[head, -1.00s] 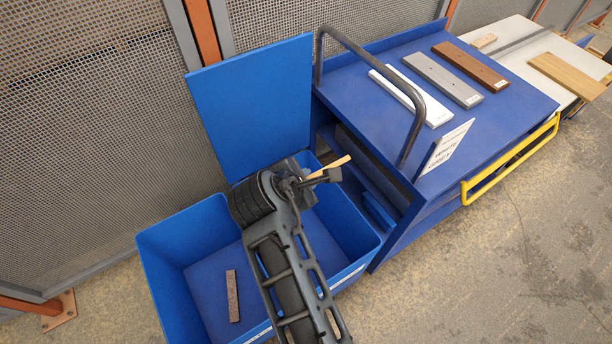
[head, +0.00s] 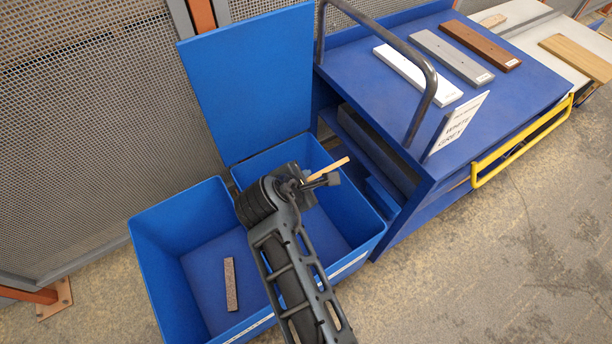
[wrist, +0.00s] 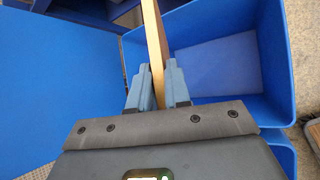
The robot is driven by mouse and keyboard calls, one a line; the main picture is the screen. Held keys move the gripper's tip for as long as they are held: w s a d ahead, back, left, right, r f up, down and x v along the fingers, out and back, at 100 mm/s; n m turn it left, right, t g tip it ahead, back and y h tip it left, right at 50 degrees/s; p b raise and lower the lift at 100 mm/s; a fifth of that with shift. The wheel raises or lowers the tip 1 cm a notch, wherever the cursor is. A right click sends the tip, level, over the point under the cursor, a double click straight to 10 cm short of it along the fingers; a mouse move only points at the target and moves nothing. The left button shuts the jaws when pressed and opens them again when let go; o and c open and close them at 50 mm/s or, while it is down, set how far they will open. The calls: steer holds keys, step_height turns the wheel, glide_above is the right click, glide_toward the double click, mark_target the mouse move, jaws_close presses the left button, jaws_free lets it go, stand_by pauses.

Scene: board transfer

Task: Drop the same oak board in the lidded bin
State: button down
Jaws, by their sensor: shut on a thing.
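My gripper (head: 318,182) is shut on the oak board (head: 328,169), a narrow light-wood strip seen mostly edge-on. In the wrist view the board (wrist: 155,40) stands between the two blue-grey fingers (wrist: 159,88) and runs out past the top edge. The lidded bin (head: 365,205) is blue, and its lid (head: 245,85) is raised at the back. My gripper is above this bin's opening; my arm hides part of its inside. In the wrist view the bin's inside (wrist: 222,65) is right of the board, with no other board visible there.
An adjoining blue bin (head: 160,225) holds a dark brown strip (head: 231,284). A blue cart (head: 385,90) with a grey handle stands close on the right, carrying white, grey and brown boards and a sign (head: 460,122). Another oak board (head: 578,58) lies beyond. Mesh fencing stands behind.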

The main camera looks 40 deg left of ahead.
steer(key=shift+f+b, duration=1)
steer(key=shift+f, duration=0.85)
steer(key=c, duration=1)
jaws_free()
steer(key=shift+f, duration=0.1)
steer(key=a+v, duration=0.1)
steer(key=v, duration=0.6)
steer(key=shift+s+d+r+p, duration=0.25)
steer(key=shift+d+r+p, duration=0.1)
steer(key=shift+d, duration=0.15)
steer(key=shift+f, duration=0.1)
